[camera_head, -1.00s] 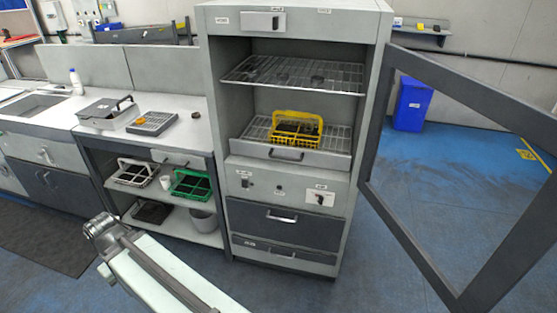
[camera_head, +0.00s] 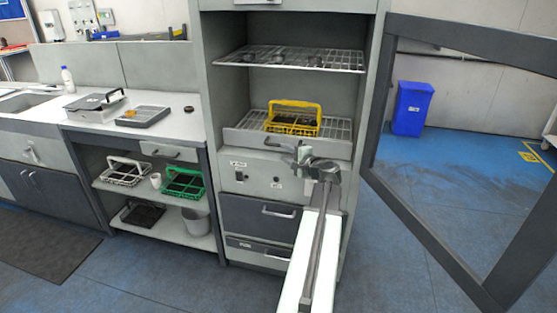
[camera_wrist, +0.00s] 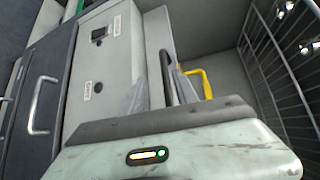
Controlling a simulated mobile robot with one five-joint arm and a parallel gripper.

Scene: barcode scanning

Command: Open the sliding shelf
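The sliding shelf (camera_head: 240,136) is the lower wire rack with a grey front panel inside the open cabinet. Its dark bar handle (camera_head: 277,147) is on the front panel, and a yellow crate (camera_head: 293,122) sits on it. My gripper (camera_head: 300,153) is in front of the panel at the handle's right end. In the wrist view the handle (camera_wrist: 167,68) lies ahead of my gripper (camera_wrist: 162,92), between its two spread fingers. The fingers look open; whether they touch the handle is not clear. The shelf front appears level with the cabinet front.
A fixed wire rack (camera_head: 290,60) is above the shelf. The glass-framed cabinet door (camera_head: 384,120) stands open on the right. Drawers (camera_head: 258,217) are below. A bench (camera_head: 180,126) with crates beneath is at the left; a blue bin (camera_head: 411,108) stands behind the door.

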